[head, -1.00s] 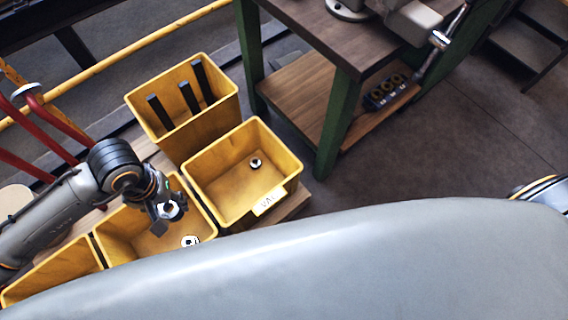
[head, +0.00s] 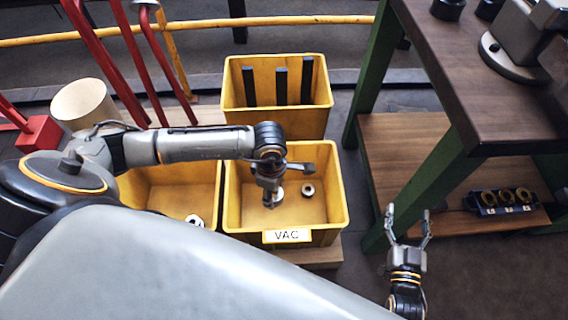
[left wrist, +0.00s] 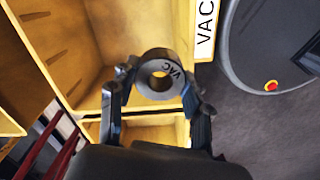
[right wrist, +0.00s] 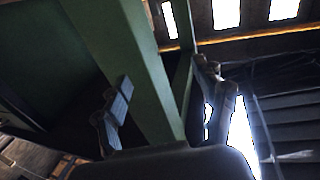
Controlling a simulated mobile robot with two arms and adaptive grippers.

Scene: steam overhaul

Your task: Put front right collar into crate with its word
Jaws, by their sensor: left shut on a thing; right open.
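A steel collar (left wrist: 160,75) marked VAC is held between the fingers of my left gripper (left wrist: 155,105), which is shut on it. In the head view my left gripper (head: 270,192) with the collar is over the yellow crate labelled VAC (head: 337,205). Another collar (head: 308,190) lies on that crate's floor, to the right of the gripper. My right gripper (head: 408,225) is open and empty, beside the green bench leg (right wrist: 150,80).
A yellow crate (head: 150,187) to the left holds a collar (head: 194,220). A crate behind (head: 270,118) holds several dark bars. The green-legged bench (head: 470,70) stands right, with a block of brass rings (head: 505,200) on its lower shelf. Red levers (head: 135,60) stand at left.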

